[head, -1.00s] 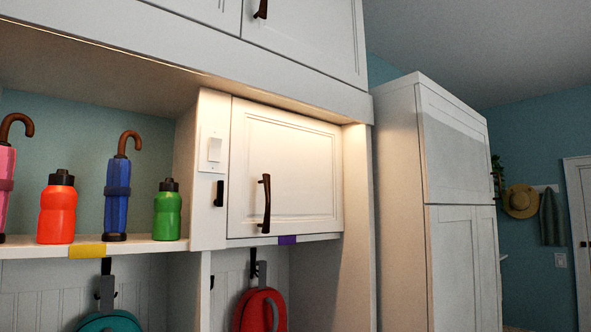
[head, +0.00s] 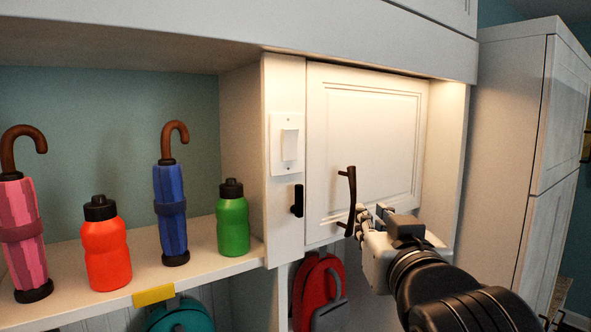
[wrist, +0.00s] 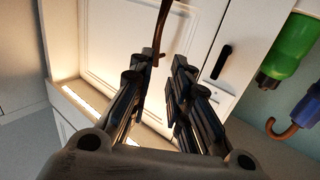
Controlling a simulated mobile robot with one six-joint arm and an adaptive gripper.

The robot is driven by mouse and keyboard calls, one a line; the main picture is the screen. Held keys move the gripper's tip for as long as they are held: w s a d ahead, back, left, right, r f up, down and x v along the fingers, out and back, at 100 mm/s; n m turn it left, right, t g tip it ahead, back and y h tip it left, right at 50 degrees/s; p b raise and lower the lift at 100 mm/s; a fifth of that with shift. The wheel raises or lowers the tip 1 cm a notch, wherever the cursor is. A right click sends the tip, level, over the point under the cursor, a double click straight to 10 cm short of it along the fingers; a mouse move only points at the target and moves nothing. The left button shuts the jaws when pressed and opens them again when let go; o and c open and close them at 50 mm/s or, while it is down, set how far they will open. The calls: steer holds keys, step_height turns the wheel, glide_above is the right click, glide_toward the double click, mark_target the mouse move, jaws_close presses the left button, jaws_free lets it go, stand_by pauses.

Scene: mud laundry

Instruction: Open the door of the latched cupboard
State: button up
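The white cupboard door (head: 375,140) looks shut in the head view. Its dark brown bar handle (head: 351,190) is upright near the door's left edge. A small black latch (head: 297,201) sits on the frame left of the door. My gripper (head: 371,214) is just right of the handle's lower part. In the wrist view, which is turned upside down, my gripper (wrist: 164,72) has a gap between its fingers. The handle (wrist: 163,25) shows ahead, close to the left fingertip; whether they touch I cannot tell. The latch (wrist: 221,62) is beyond the right finger.
A light switch (head: 289,143) is above the latch. The shelf at left holds a green bottle (head: 233,220), a blue umbrella (head: 170,215), an orange bottle (head: 106,245) and a pink umbrella (head: 25,240). A red bag (head: 312,285) hangs below the cupboard. A tall white cabinet (head: 510,150) stands at right.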

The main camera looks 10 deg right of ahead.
mark_target(353, 192)
steer(key=w+d+p, duration=0.1)
steer(key=w, duration=0.4)
steer(key=w+d+p, duration=0.1)
steer(key=w, duration=0.5)
steer(key=w+d+p, duration=0.1)
steer(key=w, duration=0.4)
steer(key=shift+w+d+r+p, duration=0.3)
steer(key=shift+w+d+p, duration=0.05)
steer(key=shift+p, duration=0.05)
jaws_close()
